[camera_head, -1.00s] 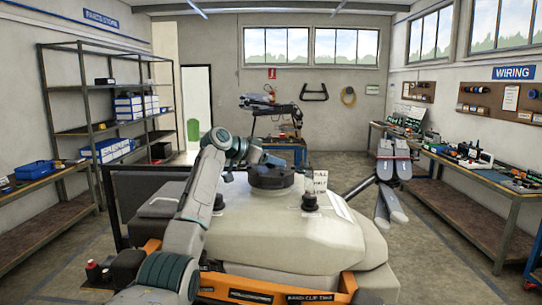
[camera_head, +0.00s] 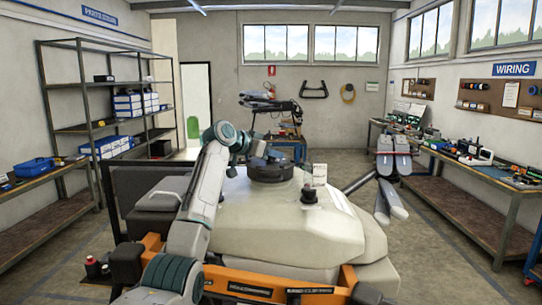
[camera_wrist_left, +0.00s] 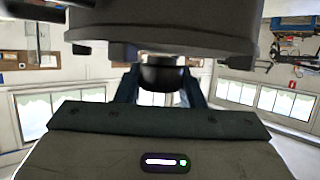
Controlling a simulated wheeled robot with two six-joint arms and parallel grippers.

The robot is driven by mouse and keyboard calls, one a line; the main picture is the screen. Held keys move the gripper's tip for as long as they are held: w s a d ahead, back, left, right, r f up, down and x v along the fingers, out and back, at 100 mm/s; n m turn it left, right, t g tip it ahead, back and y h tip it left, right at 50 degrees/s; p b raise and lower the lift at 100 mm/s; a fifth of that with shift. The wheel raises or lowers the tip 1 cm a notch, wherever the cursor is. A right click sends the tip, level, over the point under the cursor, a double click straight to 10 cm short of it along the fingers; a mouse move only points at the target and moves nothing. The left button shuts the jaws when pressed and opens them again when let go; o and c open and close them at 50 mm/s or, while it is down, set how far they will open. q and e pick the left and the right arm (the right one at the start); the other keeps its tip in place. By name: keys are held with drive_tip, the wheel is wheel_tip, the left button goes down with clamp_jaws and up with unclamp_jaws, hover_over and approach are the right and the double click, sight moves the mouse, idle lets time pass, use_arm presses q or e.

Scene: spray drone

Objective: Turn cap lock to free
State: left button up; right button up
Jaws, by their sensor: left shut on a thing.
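The spray drone has a pale beige tank body (camera_head: 290,230) filling the middle of the head view. A large round black cap (camera_head: 270,169) sits on top of it. My left gripper (camera_wrist_left: 160,88) is at this cap, with its arm coming over from the left. In the left wrist view, a small dark rounded knob (camera_wrist_left: 163,75) sits between the two bluish fingers, under a wide black disc-like part (camera_wrist_left: 165,30). The gripper is shut on this knob, which I take as the cap lock. Its turned position cannot be made out. My right gripper is not in view.
A smaller black fitting (camera_head: 310,195) and a white tag (camera_head: 320,172) stand right of the cap. Folded grey drone arms (camera_head: 393,165) stick out at the right. An orange frame bar (camera_head: 265,290) runs along the front. Shelves (camera_head: 95,100) and benches line the walls.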

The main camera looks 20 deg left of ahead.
use_arm(q)
drive_tip(key=o, duration=1)
drive_tip(key=shift+s, duration=0.1)
drive_tip(key=shift+s+a, duration=0.1)
drive_tip(key=shift+a, duration=0.05)
drive_tip(key=b+v, duration=0.6)
drive_tip(key=v, duration=0.4)
drive_tip(key=shift+s+r, duration=0.2)
drive_tip(key=shift+r, duration=0.05)
drive_tip(key=shift+a, duration=0.1)
